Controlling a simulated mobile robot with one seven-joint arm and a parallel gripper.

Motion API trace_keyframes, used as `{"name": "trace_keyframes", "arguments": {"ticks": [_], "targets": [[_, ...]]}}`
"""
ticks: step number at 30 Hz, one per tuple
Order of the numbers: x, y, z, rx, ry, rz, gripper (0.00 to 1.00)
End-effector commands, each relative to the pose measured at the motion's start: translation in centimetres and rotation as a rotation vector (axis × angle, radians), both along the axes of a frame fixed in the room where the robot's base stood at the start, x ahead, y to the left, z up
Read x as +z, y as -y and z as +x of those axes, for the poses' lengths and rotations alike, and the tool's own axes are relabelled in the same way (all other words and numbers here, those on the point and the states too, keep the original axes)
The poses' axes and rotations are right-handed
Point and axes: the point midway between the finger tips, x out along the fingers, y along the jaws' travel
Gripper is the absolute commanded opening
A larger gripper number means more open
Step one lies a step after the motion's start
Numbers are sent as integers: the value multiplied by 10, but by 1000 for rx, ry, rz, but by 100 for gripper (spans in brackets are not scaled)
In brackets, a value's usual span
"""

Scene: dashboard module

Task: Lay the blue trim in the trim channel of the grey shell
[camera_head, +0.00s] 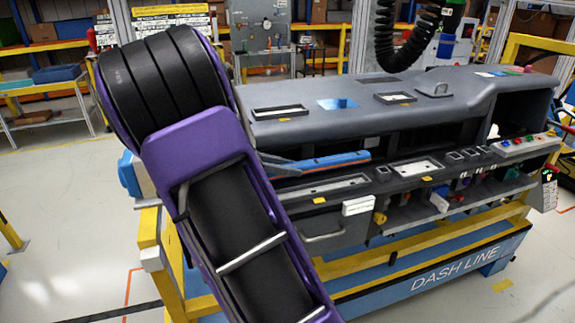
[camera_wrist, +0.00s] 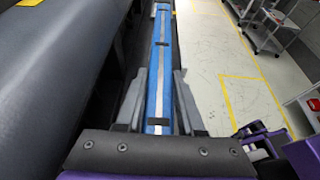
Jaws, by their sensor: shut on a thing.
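The blue trim (camera_head: 335,160) is a long narrow bar with a reddish line in the head view, at the front of the grey shell (camera_head: 370,110). My gripper (camera_head: 282,165) is at its left end, partly hidden behind my arm. In the wrist view the trim (camera_wrist: 161,45) runs lengthwise away from me, with a pale stripe along it. My gripper's fingers (camera_wrist: 159,95) are shut on its near part, one on each side. The shell's dark surface (camera_wrist: 60,75) lies to the left. The trim channel cannot be made out clearly, nor whether the trim touches it.
A lower ledge with a framed slot (camera_head: 322,186), switches and coloured knobs runs along the shell's front. The yellow and blue stand (camera_head: 440,265) carries it. A black hose (camera_head: 400,40) hangs behind. The floor (camera_wrist: 215,65) right of the trim is clear, with a cart (camera_wrist: 275,25) beyond.

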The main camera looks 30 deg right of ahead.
Motion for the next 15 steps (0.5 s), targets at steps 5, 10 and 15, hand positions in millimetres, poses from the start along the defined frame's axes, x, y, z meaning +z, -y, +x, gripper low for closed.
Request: {"name": "trace_keyframes", "arguments": {"ticks": [5, 10, 15], "targets": [[-9, 0, 0, -1, -3, 1, 0], [-23, 0, 0, -1, -3, 0, 0], [-36, 0, 0, 0, -3, 1, 0]]}}
